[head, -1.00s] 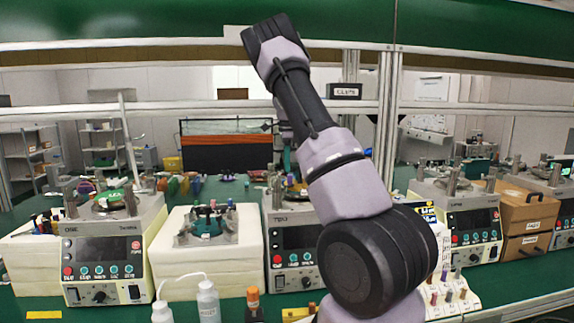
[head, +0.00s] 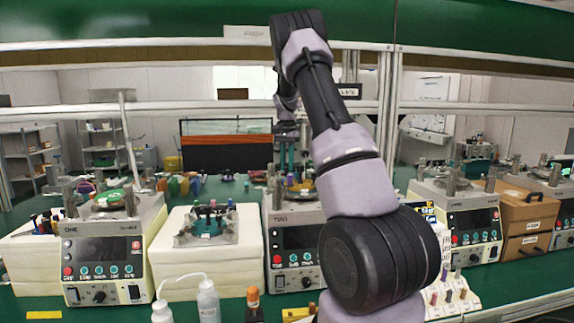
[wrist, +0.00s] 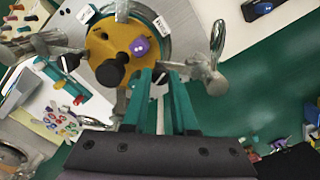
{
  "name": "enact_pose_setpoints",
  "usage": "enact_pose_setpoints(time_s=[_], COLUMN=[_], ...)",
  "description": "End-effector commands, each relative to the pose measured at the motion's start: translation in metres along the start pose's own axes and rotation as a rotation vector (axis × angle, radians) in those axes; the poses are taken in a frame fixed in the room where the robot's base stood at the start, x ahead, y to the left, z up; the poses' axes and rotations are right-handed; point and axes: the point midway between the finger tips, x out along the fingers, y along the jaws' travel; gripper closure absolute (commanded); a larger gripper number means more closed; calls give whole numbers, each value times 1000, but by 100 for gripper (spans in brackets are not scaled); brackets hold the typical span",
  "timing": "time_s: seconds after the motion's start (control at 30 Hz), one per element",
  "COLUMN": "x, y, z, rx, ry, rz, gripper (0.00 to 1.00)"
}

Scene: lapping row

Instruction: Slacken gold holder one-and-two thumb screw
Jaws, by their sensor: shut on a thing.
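The gold holder (wrist: 97,48) is a round gold disc in the upper left of the wrist view. A purple knob (wrist: 140,46) and black knobs (wrist: 110,72) stand on it, and white tags sit at its rim. My gripper (wrist: 160,77) has teal fingers pointing at the holder's near edge. They are closed on a small dark thumb screw (wrist: 161,76), mostly hidden between the tips. I cannot read which holder numbers it lies between. In the head view my gripper (head: 287,160) reaches down over the middle machine (head: 294,245), partly behind my arm.
In the wrist view a metal post (wrist: 212,80) stands close on the right and another clamp (wrist: 45,45) on the left. In the head view a white block with a fixture (head: 206,228) stands left of the middle machine. Bottles (head: 208,300) stand in front.

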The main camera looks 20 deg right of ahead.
Motion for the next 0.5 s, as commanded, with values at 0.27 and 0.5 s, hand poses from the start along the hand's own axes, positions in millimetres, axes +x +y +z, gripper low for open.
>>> enact_pose_setpoints(time_s=[0.27,0.5], x=[-1,-1], y=[0,0], z=[0,0], rx=[-232,-371], ry=[1,1], rz=[-1,0], gripper=[100,100])
